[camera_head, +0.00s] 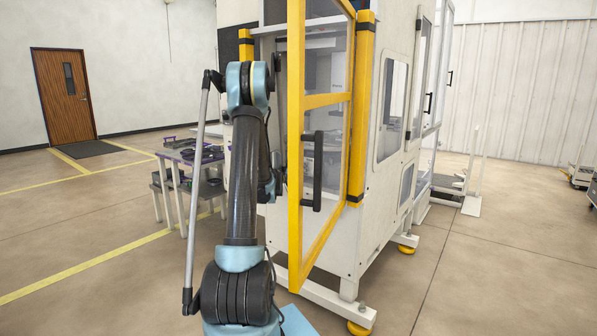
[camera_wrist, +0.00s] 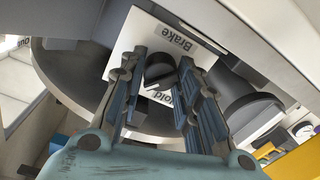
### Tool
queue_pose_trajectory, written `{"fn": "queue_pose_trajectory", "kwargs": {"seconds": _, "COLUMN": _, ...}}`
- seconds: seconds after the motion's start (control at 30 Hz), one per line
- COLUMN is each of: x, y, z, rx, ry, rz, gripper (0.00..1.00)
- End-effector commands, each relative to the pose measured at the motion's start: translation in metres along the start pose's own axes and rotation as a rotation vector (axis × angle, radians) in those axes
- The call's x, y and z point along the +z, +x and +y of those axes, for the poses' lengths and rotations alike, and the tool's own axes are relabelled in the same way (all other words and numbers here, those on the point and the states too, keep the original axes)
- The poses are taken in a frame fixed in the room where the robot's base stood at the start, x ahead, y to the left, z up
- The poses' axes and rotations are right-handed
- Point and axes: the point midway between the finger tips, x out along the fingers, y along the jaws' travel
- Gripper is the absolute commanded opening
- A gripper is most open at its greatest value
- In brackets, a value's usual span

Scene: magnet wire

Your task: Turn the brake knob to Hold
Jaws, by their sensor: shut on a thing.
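The brake knob (camera_wrist: 160,70) is a dark round knob with a white pointer mark, on a white panel plate (camera_wrist: 143,33). Its pointer mark shows at its lower left side in the wrist view. The tilted word "Brake" is printed above it. Another label, partly covered by a finger and reading "old", sits below it. My gripper (camera_wrist: 164,60) has one finger on each side of the knob and is shut on it. In the head view, my gripper and the knob are hidden behind my arm and the machine.
The machine's yellow-framed door (camera_head: 297,130) stands open just right of my arm, with a black handle (camera_head: 313,170). A dark cylinder (camera_wrist: 245,95) juts out right of the knob. A table (camera_head: 185,153) with parts stands behind my arm at left. Floor is clear at left.

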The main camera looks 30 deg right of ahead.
Motion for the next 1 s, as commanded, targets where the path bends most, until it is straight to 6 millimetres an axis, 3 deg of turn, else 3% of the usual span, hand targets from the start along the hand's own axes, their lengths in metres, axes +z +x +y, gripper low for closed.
{"fn": "queue_pose_trajectory", "kwargs": {"seconds": 0.37, "x": -0.0014, "y": -0.0012, "z": -0.0046, "rx": -0.009, "ry": -0.123, "rz": -0.004, "gripper": 0.06}}
{"fn": "queue_pose_trajectory", "kwargs": {"seconds": 1.0, "x": -0.0026, "y": -0.0024, "z": -0.0088, "rx": -0.022, "ry": -0.703, "rz": -0.03, "gripper": 0.06}}
